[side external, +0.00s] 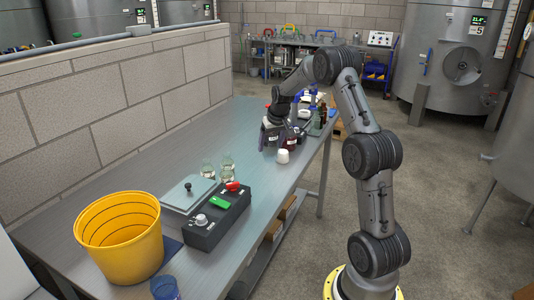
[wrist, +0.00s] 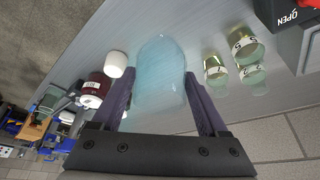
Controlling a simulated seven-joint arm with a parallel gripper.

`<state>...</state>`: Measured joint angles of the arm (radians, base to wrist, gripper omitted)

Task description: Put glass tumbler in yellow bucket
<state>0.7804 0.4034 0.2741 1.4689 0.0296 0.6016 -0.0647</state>
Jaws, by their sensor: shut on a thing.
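The glass tumbler (wrist: 160,65) is clear and bluish and stands out between my fingers in the wrist view. My gripper (wrist: 161,76) is shut on it, one finger on each side. In the side view my gripper (side external: 271,139) is over the far part of the table, and the tumbler cannot be made out there. I cannot tell whether the tumbler touches the table. The yellow bucket (side external: 131,256) stands upright at the near left end of the table, well away from my gripper. Its open top shows an empty upper inside; its bottom is hidden.
Several small labelled glasses (side external: 207,169) stand mid-table, also in the wrist view (wrist: 215,72). A grey scale (side external: 187,194) and a black control box (side external: 212,226) lie between them and the bucket. A white cup (side external: 283,156) and bottles (side external: 316,124) stand near my gripper. A block wall (side external: 105,100) borders the table.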

